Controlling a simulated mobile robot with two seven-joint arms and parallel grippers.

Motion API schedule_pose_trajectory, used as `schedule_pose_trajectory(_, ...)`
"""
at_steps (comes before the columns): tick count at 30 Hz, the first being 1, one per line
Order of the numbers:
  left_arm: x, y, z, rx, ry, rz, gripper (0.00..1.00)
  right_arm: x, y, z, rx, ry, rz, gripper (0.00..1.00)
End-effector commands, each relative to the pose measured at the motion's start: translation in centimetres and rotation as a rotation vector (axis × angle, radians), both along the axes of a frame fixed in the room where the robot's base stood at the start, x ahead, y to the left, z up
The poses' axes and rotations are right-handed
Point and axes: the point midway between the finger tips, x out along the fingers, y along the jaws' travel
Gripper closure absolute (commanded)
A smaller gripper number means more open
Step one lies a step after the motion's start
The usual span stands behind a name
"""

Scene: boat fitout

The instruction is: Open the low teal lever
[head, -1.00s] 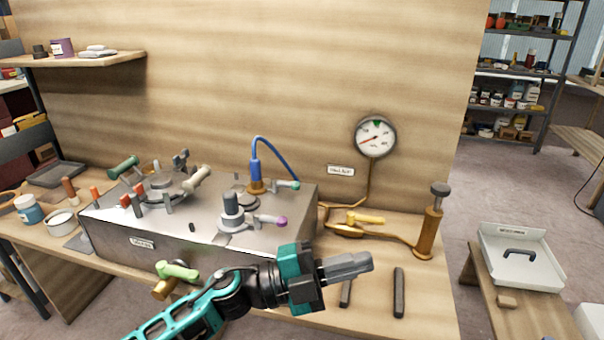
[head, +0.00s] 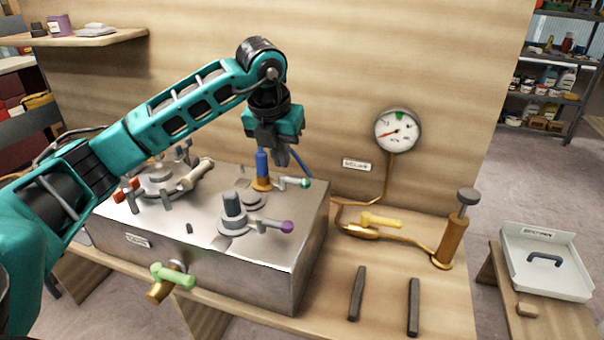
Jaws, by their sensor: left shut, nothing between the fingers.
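A small grey lever with a teal-green knob (head: 305,183) sticks out to the right from the brass base of a blue-topped fitting (head: 262,170), at the back right of a metal box (head: 210,255). My left gripper (head: 281,158) points down just above and behind this lever in the picture, shut and empty. Its fingers overlap the blue hose; whether they touch anything I cannot tell. A light green handle (head: 172,275) sits on a brass valve low on the box's front. My right gripper is not in view.
A purple-knobbed lever (head: 287,227) and grey post stand at the front right of the box top. A yellow-handled brass valve (head: 380,220), pressure gauge (head: 397,130) and brass pump (head: 450,235) are to the right. Two dark bars (head: 413,305) lie on the bench.

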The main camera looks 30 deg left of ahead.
Motion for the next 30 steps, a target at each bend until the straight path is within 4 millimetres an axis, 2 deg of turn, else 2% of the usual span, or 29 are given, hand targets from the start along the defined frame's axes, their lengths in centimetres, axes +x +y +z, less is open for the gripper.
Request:
schedule_pose_trajectory(10, 0.0, 0.4, 0.2, 0.013, -0.001, 0.01, 1.0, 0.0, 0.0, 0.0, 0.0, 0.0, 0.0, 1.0)
schedule_pose_trajectory(14, 0.1, 0.4, -0.4, 0.011, 0.001, 0.01, 1.0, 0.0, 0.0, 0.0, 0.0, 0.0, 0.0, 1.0)
schedule_pose_trajectory(20, 1.0, 0.5, -3.4, 0.01, 0.004, 0.009, 1.0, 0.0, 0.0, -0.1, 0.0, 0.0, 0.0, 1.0)
schedule_pose_trajectory(29, 2.8, 1.0, -9.7, 0.01, 0.004, 0.009, 1.0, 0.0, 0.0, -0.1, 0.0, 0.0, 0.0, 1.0)
schedule_pose_trajectory(30, 3.5, 1.1, -9.5, 0.009, -0.002, 0.011, 1.0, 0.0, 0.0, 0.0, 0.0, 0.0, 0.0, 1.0)
